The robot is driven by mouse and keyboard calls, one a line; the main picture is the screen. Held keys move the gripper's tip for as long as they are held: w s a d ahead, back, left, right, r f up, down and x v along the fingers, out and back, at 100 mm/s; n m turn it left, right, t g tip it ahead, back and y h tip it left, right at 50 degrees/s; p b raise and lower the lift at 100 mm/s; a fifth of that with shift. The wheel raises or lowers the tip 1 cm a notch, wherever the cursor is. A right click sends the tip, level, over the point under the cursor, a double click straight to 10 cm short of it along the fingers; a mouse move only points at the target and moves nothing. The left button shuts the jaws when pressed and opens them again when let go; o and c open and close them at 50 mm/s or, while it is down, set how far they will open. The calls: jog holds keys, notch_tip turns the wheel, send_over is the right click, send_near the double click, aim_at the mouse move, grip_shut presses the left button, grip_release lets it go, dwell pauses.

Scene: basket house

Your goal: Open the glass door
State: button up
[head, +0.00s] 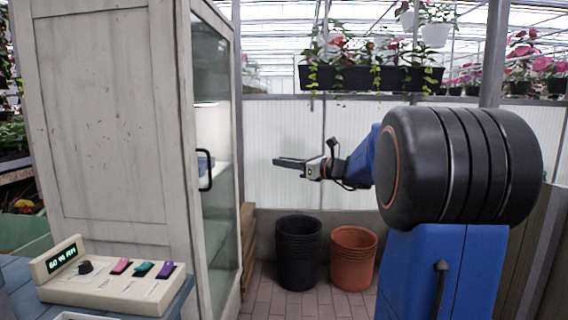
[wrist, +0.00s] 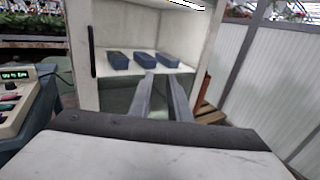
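The glass door (head: 222,120) is the front of a tall off-white wooden cabinet (head: 105,110) at the left of the head view. It appears closed. Its black handle (head: 205,170) is a vertical bar near the door's left edge; it also shows at the left in the wrist view (wrist: 92,52). My gripper (head: 276,161) is in front of the door, to the right of the handle and apart from it. In the wrist view its two fingers (wrist: 164,88) point at the cabinet's lower glass, with a gap between them and nothing held.
Behind the glass, three blue boxes (wrist: 145,59) sit on a shelf. A control panel (head: 110,278) stands on a blue table left of the cabinet. Black pots (head: 298,255) and terracotta pots (head: 353,260) stand on the brick floor. A planter (head: 370,78) hangs above.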

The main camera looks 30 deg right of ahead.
jog(key=v, duration=1.7)
jog(key=shift+d, duration=0.15)
jog(key=shift+s, duration=0.1)
